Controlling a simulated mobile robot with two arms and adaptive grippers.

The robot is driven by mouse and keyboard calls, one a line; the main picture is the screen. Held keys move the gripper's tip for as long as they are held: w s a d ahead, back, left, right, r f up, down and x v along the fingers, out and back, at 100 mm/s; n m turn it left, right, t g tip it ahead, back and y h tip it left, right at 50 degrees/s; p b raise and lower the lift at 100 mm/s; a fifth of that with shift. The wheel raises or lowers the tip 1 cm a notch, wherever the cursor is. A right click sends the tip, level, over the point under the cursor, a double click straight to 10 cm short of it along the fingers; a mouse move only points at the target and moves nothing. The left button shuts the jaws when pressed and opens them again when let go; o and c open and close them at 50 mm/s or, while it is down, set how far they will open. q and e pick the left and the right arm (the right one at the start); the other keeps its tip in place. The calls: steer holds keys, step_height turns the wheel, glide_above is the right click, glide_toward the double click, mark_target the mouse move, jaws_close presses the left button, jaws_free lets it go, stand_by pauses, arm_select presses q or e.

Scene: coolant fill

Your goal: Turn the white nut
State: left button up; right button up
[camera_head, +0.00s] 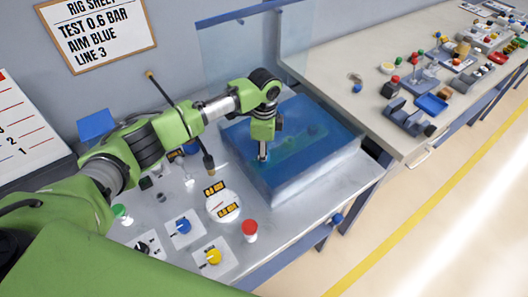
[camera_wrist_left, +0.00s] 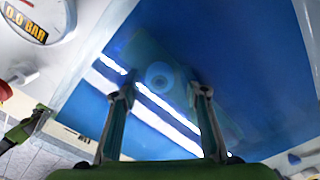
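No nut shows plainly white in either view. In the left wrist view a pale, blue-tinted round piece with a ring at its centre (camera_wrist_left: 158,76) lies between and beyond the fingertips and may be the nut. It appears under the blue surface of the tank. My left gripper (camera_wrist_left: 164,88) is open, with nothing between its fingers. In the head view the left gripper (camera_head: 263,155) points down over the left part of the clear-walled blue tank (camera_head: 325,165). The gripper hides what is directly below it. My right gripper is not in view.
A round gauge (camera_head: 223,206), a red button (camera_head: 250,230), a blue knob (camera_head: 183,226) and a yellow knob (camera_head: 213,257) stand on the panel beside the tank. A clear upright pane (camera_head: 235,55) rises behind. A second bench (camera_head: 335,55) with several small parts stands right.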

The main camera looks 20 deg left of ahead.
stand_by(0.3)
arm_select(q)
step_height(320, 180, up, 12)
stand_by(0.5)
stand_by(0.3)
